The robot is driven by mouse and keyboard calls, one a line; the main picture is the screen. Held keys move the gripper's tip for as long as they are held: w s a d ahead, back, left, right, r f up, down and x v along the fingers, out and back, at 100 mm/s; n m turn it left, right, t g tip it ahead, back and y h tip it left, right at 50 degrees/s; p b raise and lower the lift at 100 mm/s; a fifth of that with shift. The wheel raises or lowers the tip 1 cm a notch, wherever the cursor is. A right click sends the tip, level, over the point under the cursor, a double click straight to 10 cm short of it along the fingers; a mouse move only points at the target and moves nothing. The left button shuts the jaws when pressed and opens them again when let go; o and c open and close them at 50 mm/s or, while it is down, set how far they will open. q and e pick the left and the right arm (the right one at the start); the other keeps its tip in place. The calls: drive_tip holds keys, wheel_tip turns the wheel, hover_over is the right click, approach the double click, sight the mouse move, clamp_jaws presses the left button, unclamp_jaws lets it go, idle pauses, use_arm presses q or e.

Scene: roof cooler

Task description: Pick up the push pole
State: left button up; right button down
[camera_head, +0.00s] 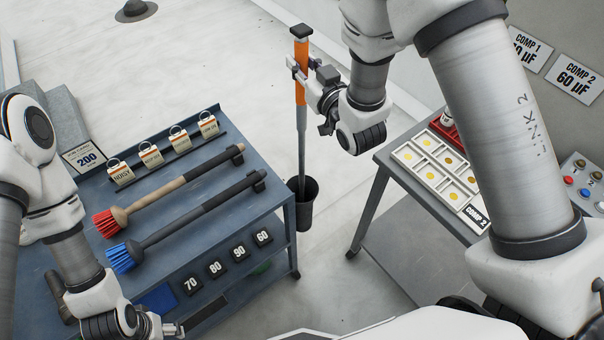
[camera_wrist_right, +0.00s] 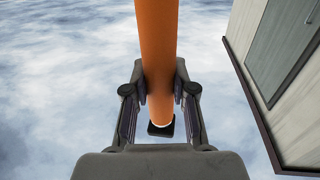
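The push pole (camera_head: 302,130) stands nearly upright, with an orange upper part, a dark top cap and a grey shaft. Its lower end is inside a black cup-shaped holder (camera_head: 302,204) on the floor beside the blue cart. My right gripper (camera_head: 299,70) is at the orange part, just below the cap. In the right wrist view the orange handle (camera_wrist_right: 158,50) runs between the two fingers (camera_wrist_right: 160,95), which press against it from both sides. My left gripper (camera_head: 170,328) is low at the left by the cart's front; its fingers are too small to read.
The blue cart (camera_head: 215,205) carries a red brush (camera_head: 108,222), a blue brush (camera_head: 122,257) and several tagged padlock-like items. At the right a table holds a white compartment tray (camera_head: 437,168) and a red holder. Pale floor behind the pole is clear.

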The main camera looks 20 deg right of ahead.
drive_tip(key=shift+w+r, duration=0.1)
drive_tip(key=shift+r, duration=0.35)
wheel_tip(320, 180, up, 27)
drive_tip(key=p, duration=0.1)
